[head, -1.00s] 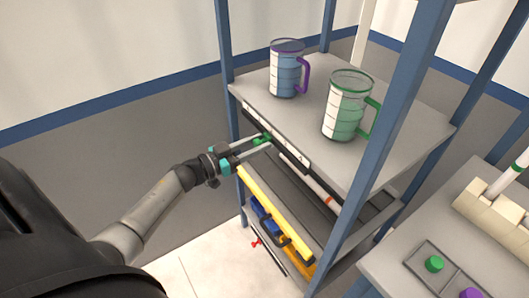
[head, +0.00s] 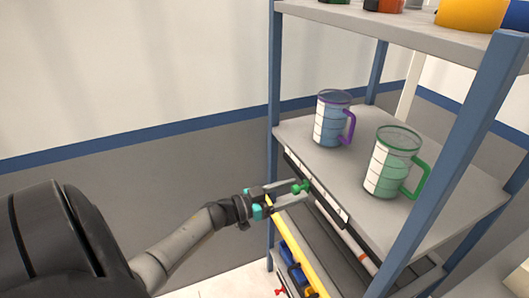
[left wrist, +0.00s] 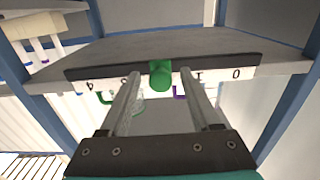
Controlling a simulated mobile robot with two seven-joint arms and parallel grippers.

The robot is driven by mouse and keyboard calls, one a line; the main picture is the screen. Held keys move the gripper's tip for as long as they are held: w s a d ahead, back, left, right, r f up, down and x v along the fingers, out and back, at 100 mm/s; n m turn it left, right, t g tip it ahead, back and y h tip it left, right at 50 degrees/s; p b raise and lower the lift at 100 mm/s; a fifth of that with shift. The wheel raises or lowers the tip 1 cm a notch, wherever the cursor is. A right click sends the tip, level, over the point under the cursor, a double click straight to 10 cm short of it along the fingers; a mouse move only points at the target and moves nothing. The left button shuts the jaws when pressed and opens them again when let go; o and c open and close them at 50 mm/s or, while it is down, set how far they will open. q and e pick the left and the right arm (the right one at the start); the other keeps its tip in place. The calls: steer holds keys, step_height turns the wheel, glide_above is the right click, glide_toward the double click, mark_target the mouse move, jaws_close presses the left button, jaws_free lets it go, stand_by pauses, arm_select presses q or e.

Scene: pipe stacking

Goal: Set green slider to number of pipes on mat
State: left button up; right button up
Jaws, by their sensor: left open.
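The green slider knob (head: 304,186) sits on a dark-backed strip with a white scale (head: 331,206) along the shelf's front edge. In the left wrist view the knob (left wrist: 160,74) is between the numbers 1 and 3, covering the mark there; the scale appears upside down, with 0 at the right and 4 at the left. My left gripper (head: 299,190) is open at the strip. In the left wrist view its fingers (left wrist: 161,82) lie on either side of the knob with visible gaps. The mat is not in view. My right gripper is not in view.
A blue-filled jug (head: 331,120) with purple handle and a green-filled jug (head: 389,165) stand on the shelf above the strip. A white pipe with a red band (head: 361,256) lies lower down. Blue posts (head: 274,110) frame the shelf. A yellow bar (head: 300,250) runs below.

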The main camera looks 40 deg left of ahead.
arm_select(q)
steer(key=p+v, duration=0.1)
steer(key=v, duration=1.3)
steer(key=s+d+f+n+g+y, duration=0.1)
steer(key=s+f+n+g+y, duration=0.2)
steer(key=f, duration=1)
steer(key=s+d+f+n+g+y, duration=0.2)
steer(key=s+f+y, duration=0.3)
steer(key=f, duration=0.7)
steer(key=s+d+f+m+g, duration=0.1)
steer(key=s+d+f+g, duration=0.4)
steer(key=s, duration=0.5)
steer(key=s+d+f+m+g+h, duration=0.1)
steer(key=s+d+f+g, duration=0.4)
steer(key=s+d+f, duration=0.5)
steer(key=shift+s+d+f+m+g, duration=0.3)
steer(key=shift+s+d+m, duration=0.35)
steer(key=shift+d, duration=0.3)
